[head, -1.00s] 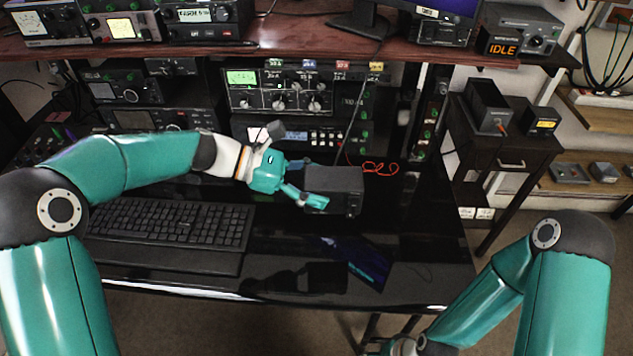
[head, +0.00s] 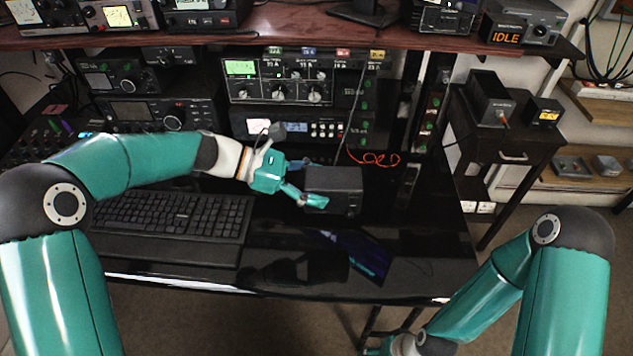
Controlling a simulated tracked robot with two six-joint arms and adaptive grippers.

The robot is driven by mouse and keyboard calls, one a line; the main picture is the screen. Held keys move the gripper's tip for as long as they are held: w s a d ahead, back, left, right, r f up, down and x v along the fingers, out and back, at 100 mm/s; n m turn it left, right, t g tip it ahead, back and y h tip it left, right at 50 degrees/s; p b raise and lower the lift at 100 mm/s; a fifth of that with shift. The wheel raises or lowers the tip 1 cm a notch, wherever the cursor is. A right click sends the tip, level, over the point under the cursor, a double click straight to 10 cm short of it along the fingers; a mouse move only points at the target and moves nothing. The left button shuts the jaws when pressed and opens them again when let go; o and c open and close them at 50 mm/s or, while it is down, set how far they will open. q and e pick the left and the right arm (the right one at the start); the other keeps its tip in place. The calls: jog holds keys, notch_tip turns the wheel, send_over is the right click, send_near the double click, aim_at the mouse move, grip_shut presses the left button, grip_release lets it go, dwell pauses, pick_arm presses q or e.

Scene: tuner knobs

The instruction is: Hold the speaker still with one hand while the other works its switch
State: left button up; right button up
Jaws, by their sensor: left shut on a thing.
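The speaker (head: 338,183) is a small black box on the glossy black desk, right of the keyboard. My left gripper (head: 305,185) comes in from the left and is shut on the speaker, one finger along its near left side and the other behind its far left. The speaker's switch is too small to make out. My right arm hangs at the lower right, off the desk's front edge. Its gripper (head: 378,350) is only partly in view at the bottom edge, so its jaw state does not show.
A black keyboard (head: 170,218) lies left of the speaker. A red cable (head: 375,159) curls behind it. Radio gear with knobs (head: 290,90) stands at the back under a wooden shelf (head: 300,22). The desk right of the speaker is clear.

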pick_arm(q)
jog(key=shift+f+b, duration=3.35)
jog(key=shift+f, duration=2.4)
jog(key=shift+f, duration=0.15)
